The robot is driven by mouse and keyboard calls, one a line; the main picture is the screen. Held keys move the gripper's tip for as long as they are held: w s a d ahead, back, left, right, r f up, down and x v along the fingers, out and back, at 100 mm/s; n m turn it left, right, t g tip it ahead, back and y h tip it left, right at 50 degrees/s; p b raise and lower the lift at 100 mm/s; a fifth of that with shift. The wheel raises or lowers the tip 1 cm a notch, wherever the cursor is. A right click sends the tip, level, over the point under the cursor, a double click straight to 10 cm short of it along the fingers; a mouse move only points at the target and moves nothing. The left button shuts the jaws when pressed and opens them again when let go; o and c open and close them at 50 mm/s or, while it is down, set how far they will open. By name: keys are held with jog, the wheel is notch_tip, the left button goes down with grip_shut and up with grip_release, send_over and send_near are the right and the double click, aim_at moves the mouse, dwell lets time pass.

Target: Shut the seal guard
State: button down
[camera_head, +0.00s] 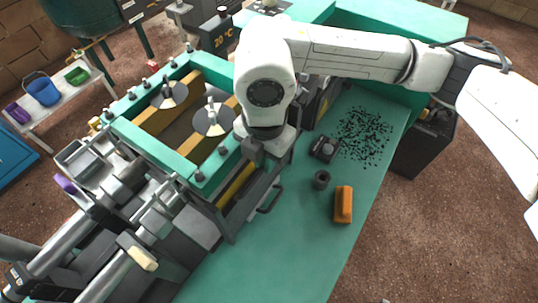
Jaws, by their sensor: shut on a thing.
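A green-framed machine (122,128) stands at the left of the green bench, with two round metal discs on yellow bars inside it. A dark grey framed panel (238,208), which looks like the seal guard, is along its right side, with a black handle (271,200) sticking out toward the bench. My gripper (254,156) is at the upper part of this panel, beside the machine's right rim. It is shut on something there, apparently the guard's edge. The white wrist hides the contact from above, so the exact grip is not clear.
An orange-brown block (343,204), a black ring (321,180) and a small black device (324,148) lie on the bench to the right. Black bits (365,135) are scattered behind them. Metal cylinders (105,275) fill the lower left. The bench front is clear.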

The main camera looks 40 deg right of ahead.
jog(key=shift+s+f, duration=0.1)
jog(key=shift+f, duration=0.3)
jog(key=shift+r+p, duration=0.55)
jog(key=shift+r, duration=0.15)
jog(key=shift+r+p, duration=0.7)
jog(key=shift+r, duration=0.6)
jog(key=shift+r+p, duration=0.8)
jog(key=shift+r, duration=0.8)
jog(key=c, duration=1.3)
grip_release()
jog(key=shift+r, duration=0.1)
